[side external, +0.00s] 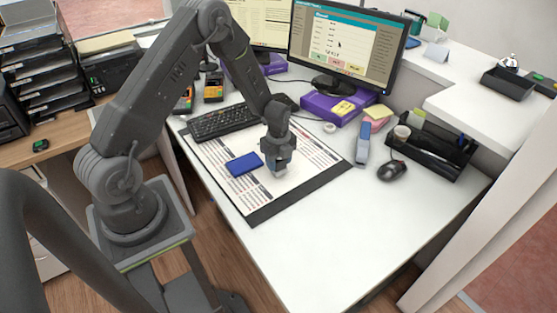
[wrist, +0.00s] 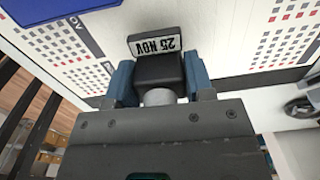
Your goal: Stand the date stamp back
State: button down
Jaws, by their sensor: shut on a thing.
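My gripper (side external: 278,158) is shut on the date stamp, over the printed desk mat. In the wrist view, the stamp (wrist: 158,68) is a dark block with a white label reading "25 NOV", upside down in the picture. It sits between my two blue-sided fingers (wrist: 160,80). In the side view, only a small pale part of the stamp (side external: 281,171) shows under the fingers. I cannot tell whether it touches the mat. A blue pad (side external: 244,163) lies flat on the mat, just left of my gripper, and also shows in the wrist view (wrist: 60,9).
The mat (side external: 271,209) has a dark border. A keyboard (side external: 224,121) lies behind it. To the right are a blue-grey stapler (side external: 362,146), a black mouse (side external: 391,170) and a black organiser (side external: 431,148). A monitor (side external: 345,45) stands behind. The counter's front right is clear.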

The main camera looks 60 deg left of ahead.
jog(key=shift+f, duration=0.15)
dwell(0.6)
jog(key=shift+c, duration=2.1)
grip_release()
notch_tip(320, 180, up, 14)
jog(key=shift+f, duration=0.15)
jog(key=s+d+r+n+t, duration=0.1)
jog(key=s+d+r+n, duration=0.25)
jog(key=r, duration=0.55)
jog(key=s+d+r+n+t, duration=0.2)
jog(key=s+d+r+n, duration=0.3)
jog(key=s+r+n, duration=0.1)
jog(key=s+d+r+n+t, duration=0.2)
jog(key=s+d+r+n, duration=0.3)
jog(key=s+n, duration=0.3)
jog(key=s, duration=0.3)
jog(key=shift+s+d+r+t, duration=0.3)
jog(key=shift+d+r, duration=0.05)
jog(key=shift+r, duration=0.05)
